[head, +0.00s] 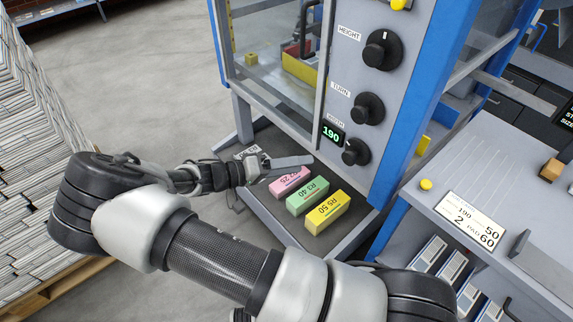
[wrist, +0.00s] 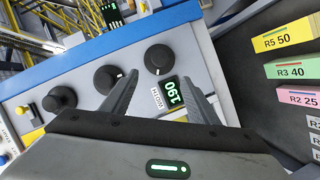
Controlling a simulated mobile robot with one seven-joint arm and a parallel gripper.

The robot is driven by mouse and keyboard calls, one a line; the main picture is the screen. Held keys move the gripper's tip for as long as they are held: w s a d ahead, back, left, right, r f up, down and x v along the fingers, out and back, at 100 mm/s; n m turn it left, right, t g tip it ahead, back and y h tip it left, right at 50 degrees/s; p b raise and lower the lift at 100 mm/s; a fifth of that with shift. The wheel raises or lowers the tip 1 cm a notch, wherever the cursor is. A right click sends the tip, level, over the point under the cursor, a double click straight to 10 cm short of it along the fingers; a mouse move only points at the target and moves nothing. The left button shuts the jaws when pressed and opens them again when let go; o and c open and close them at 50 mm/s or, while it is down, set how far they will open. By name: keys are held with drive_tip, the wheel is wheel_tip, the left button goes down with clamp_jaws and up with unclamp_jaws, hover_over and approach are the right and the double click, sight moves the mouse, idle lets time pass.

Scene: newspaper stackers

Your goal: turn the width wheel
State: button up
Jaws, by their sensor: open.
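The width wheel (head: 356,152) is a black round knob, lowest of three on the grey machine panel. It sits beside a display (head: 332,134) reading 190 in green. In the wrist view the width wheel (wrist: 158,59) lies just beyond the fingertips, with the display (wrist: 172,92) and WIDTH label between the fingers. My gripper (head: 292,162) is left of the wheel and slightly lower in the head view, apart from it. In the wrist view my gripper (wrist: 160,80) has its two fingers spread, with nothing held.
The turn knob (head: 368,108) and height knob (head: 382,50) are above the wheel. Pink (head: 289,182), green (head: 307,196) and yellow (head: 327,212) blocks lie on the dark shelf below. A grey side table (head: 490,190) with a number card is at right.

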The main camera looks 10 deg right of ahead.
drive_tip(key=shift+v, duration=1.35)
drive_tip(key=shift+d+r, duration=0.1)
drive_tip(key=s+d+r+n+t+y, duration=0.1)
drive_tip(key=s+d+r+y, duration=0.3)
drive_tip(key=s+r+y, duration=0.7)
drive_tip(key=s+d+r+n+t+y, duration=0.1)
drive_tip(key=s+d+r+n+y, duration=0.2)
drive_tip(key=s+r, duration=0.9)
drive_tip(key=w+r+p, duration=0.2)
drive_tip(key=r+p, duration=0.6)
drive_tip(key=r, duration=0.2)
drive_tip(key=w+r+m+y+p, duration=0.1)
drive_tip(key=r+p, duration=0.8)
drive_tip(key=r, duration=0.1)
drive_tip(key=shift+w+r, duration=0.2)
drive_tip(key=shift+w, duration=0.15)
